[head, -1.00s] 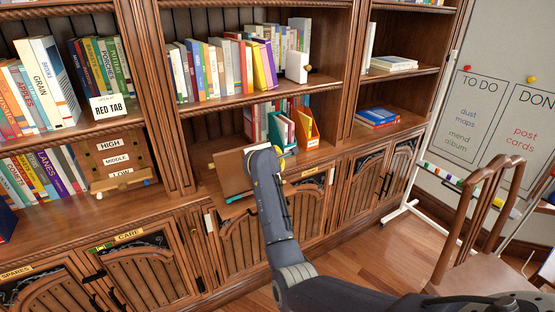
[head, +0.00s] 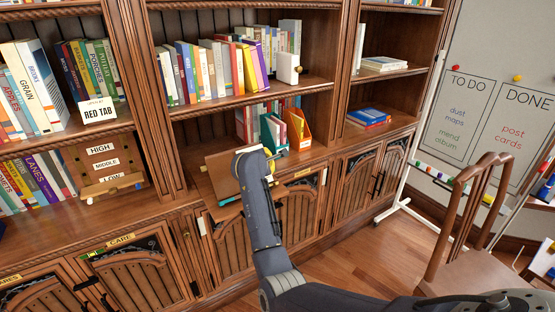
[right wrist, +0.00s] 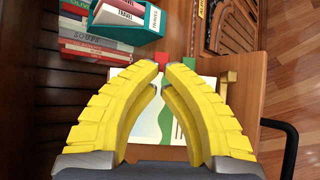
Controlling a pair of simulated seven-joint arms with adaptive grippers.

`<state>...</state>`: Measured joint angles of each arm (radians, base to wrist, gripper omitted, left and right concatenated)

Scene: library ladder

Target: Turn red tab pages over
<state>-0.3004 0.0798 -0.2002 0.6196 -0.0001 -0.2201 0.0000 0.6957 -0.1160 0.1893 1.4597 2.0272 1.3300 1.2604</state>
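My right gripper (right wrist: 163,72) has yellow fingers with a narrow gap between the tips. It hangs over an open book (right wrist: 150,126) whose pale page has a green and blue picture. A red tab (right wrist: 189,62) and a green tab (right wrist: 164,58) stick out at the book's far edge, just beyond the fingertips. I cannot tell whether the fingers touch the page. In the head view, the brown slanted stand or board (head: 224,178) shows left of my arm, which hides the gripper and most of the pages. A "RED TAB" card (head: 99,113) stands on the left shelf. My left gripper is out of view.
A teal book holder (head: 271,132) and an orange one (head: 297,130) stand on the shelf behind the gripper. A wooden board labelled high, middle, low (head: 105,164) is at left. A chair (head: 480,220) and a whiteboard (head: 495,100) are at right.

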